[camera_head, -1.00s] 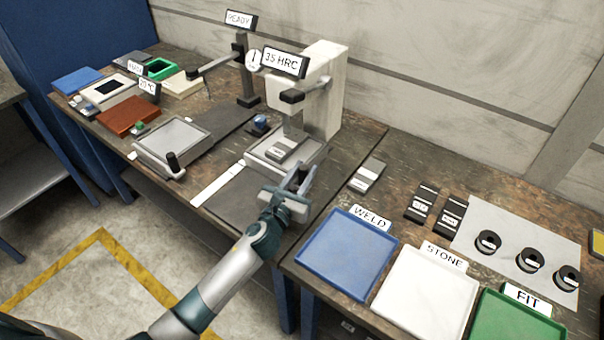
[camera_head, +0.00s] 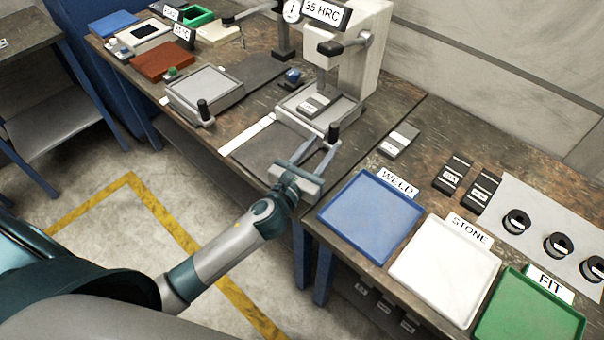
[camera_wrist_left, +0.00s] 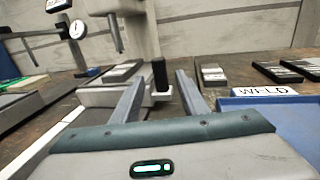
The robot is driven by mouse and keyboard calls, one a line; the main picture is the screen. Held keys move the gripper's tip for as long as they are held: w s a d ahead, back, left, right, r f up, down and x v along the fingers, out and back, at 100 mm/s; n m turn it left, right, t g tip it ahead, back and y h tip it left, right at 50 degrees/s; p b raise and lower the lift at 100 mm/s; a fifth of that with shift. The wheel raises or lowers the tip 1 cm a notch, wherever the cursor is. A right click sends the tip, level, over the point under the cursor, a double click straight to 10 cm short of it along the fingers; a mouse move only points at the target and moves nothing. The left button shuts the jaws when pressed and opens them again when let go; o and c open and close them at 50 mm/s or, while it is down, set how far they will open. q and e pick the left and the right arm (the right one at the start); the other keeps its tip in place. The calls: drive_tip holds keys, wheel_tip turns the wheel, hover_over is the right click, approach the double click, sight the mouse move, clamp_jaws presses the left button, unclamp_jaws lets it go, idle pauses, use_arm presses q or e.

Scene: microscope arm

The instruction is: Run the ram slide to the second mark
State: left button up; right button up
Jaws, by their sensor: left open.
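A pale slide tray (camera_head: 340,122) sits under the white press-like tester (camera_head: 360,60), with a labelled grey block (camera_head: 313,106) on it. A black upright knob (camera_head: 333,131) stands at the tray's front; it also shows in the left wrist view (camera_wrist_left: 159,75). A white strip (camera_head: 247,134) lies beside the tray; its marks are too small to read. My left gripper (camera_head: 322,147) is open and empty at the knob. In the left wrist view its fingers (camera_wrist_left: 158,85) lie either side of the knob, without visible contact. My right gripper is out of view.
A second tray (camera_head: 205,85) with a black knob stands to the left. Blue (camera_head: 370,215), white (camera_head: 445,270) and green (camera_head: 528,310) trays line the right bench. A grey block (camera_head: 399,140) lies behind the blue tray.

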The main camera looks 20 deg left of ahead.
use_arm(q)
drive_tip(key=s, duration=0.3)
drive_tip(key=s+b, duration=0.1)
drive_tip(key=s, duration=0.1)
drive_tip(key=shift+s+a+f, duration=0.15)
drive_tip(key=shift+s+a, duration=0.15)
drive_tip(key=shift+a, duration=0.1)
drive_tip(key=s, duration=0.3)
drive_tip(key=shift+a+b, duration=0.2)
drive_tip(key=shift+b, duration=0.1)
drive_tip(key=shift+s+a, duration=0.1)
drive_tip(key=shift+s, duration=0.35)
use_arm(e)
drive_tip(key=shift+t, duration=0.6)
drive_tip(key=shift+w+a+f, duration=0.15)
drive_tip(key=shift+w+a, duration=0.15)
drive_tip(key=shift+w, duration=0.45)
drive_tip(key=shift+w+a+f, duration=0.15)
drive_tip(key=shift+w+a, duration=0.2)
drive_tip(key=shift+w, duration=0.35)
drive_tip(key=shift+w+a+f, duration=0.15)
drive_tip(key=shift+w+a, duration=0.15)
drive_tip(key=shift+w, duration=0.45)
